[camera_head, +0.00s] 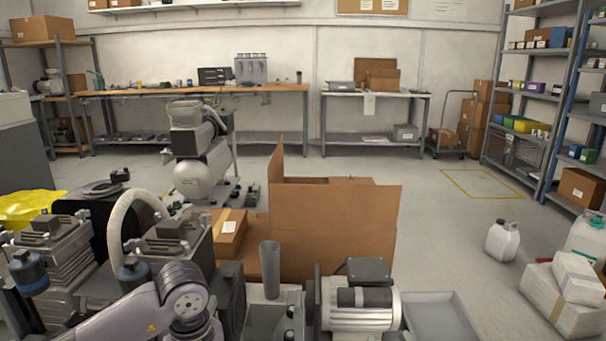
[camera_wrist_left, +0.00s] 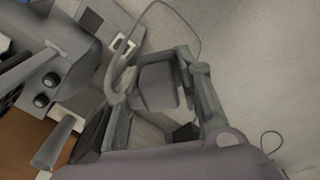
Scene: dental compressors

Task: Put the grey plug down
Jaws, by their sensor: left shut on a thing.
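In the left wrist view, my left gripper (camera_wrist_left: 188,92) is shut on the grey plug (camera_wrist_left: 158,86), a blocky grey piece between its fingers. A thin grey loop (camera_wrist_left: 198,22) rises beside the fingers; I cannot tell whether it belongs to the plug. The plug appears held above the pale floor, with no clear contact below it. In the head view, my left arm comes in at the bottom left, but I cannot make out its fingers or the plug clearly. My right gripper is in neither view.
An open cardboard box (camera_head: 335,232) stands in front, with a grey upright cylinder (camera_head: 270,268) before it. A motor (camera_head: 360,305) and a shallow grey tray (camera_head: 440,318) sit at the bottom right. Compressor units (camera_head: 60,255) crowd the left. Floor is free at centre right.

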